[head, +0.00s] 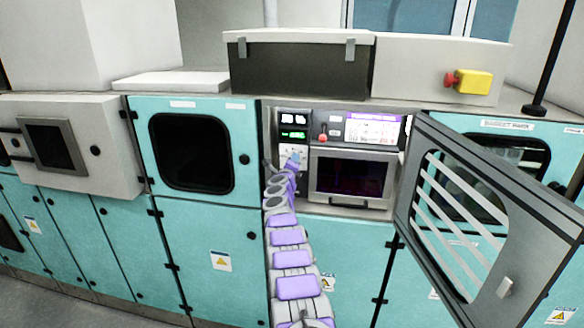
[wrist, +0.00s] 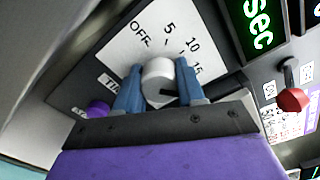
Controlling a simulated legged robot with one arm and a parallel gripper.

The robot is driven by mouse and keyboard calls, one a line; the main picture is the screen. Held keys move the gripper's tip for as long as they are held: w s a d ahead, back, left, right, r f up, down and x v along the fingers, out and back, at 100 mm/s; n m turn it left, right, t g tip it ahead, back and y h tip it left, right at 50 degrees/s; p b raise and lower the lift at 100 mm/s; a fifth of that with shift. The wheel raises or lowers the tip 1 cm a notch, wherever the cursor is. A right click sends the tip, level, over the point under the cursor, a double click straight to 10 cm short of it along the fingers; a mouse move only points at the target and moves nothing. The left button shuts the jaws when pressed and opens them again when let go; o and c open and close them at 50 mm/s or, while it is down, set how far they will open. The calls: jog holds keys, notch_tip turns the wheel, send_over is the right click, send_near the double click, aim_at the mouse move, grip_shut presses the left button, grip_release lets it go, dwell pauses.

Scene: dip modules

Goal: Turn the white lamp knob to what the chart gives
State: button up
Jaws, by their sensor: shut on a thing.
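In the wrist view the white knob (wrist: 158,76) sits on a white dial plate (wrist: 130,50) marked OFF, 5, 10 and 15, with a partly hidden label starting "TIM". My gripper (wrist: 160,88) has its two blue fingers shut on the knob, one on each side. A dark line shows on the knob's face; which mark it points to is unclear. In the head view my gripper (head: 294,161) is at the control panel and hides the knob. The chart (head: 372,130) is at the panel's upper right, its text too small to read.
A purple button (wrist: 98,108) is just left of the fingers. A red-tipped lever (wrist: 293,100) and a green display (wrist: 258,25) are to the right. The open barred door (head: 470,225) swings out at the right.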

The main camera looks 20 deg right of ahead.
jog(key=m+b, duration=0.1)
jog(key=m, duration=0.1)
jog(key=f+m, duration=0.1)
jog(key=m, duration=0.2)
jog(key=shift+b, duration=0.4)
jog(key=shift+f+m, duration=0.15)
jog(key=shift+m, duration=0.25)
jog(key=o, duration=0.8)
jog(key=shift+c, duration=0.2)
jog(key=o, duration=0.3)
jog(key=shift+r, duration=0.45)
jog(key=shift+a, duration=0.1)
jog(key=shift+a+r+b, duration=0.1)
jog(key=shift+b, duration=0.25)
